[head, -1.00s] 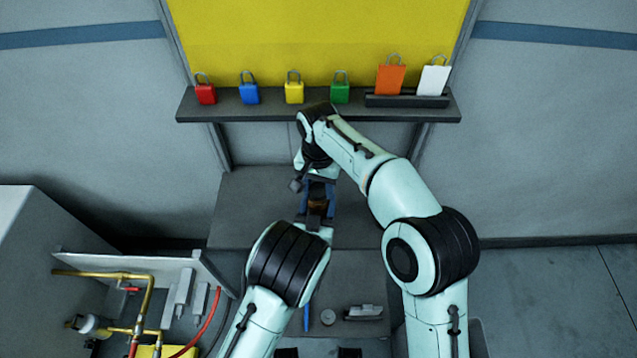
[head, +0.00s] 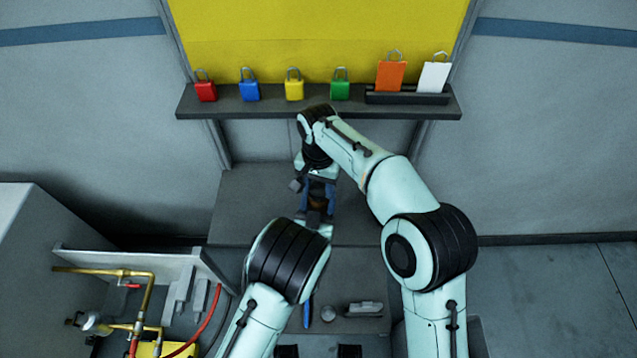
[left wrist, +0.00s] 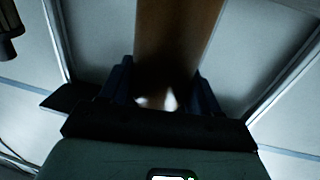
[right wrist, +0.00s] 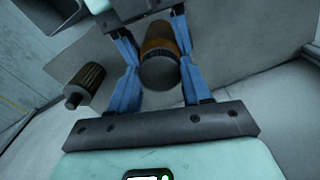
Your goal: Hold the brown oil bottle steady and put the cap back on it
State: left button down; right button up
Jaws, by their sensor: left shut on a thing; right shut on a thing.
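The brown oil bottle (left wrist: 178,40) stands between the fingers of my left gripper (left wrist: 163,85), which is shut on it. In the head view only a small brown patch of the bottle (head: 317,204) shows between the hands. My right gripper (right wrist: 158,80) is above, its blue fingers shut on the round dark grey cap (right wrist: 160,73). The cap is in line with the brown bottle (right wrist: 157,40) in the right wrist view. I cannot tell whether the cap is seated on the bottle's neck or just above it.
A dark ribbed cylinder (right wrist: 85,84) shows beside my right fingers; I cannot tell what carries it. A shelf (head: 320,110) with coloured padlocks and tags is behind. A blue pen-like item (head: 307,314), a round grey piece (head: 328,313) and brass pipes (head: 146,295) are nearer.

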jog(key=m, duration=0.9)
jog(key=shift+a+m, duration=0.1)
jog(key=shift+m, duration=0.2)
jog(key=m, duration=0.7)
jog(key=shift+w, duration=0.1)
jog(key=m, duration=0.9)
jog(key=o, duration=1.1)
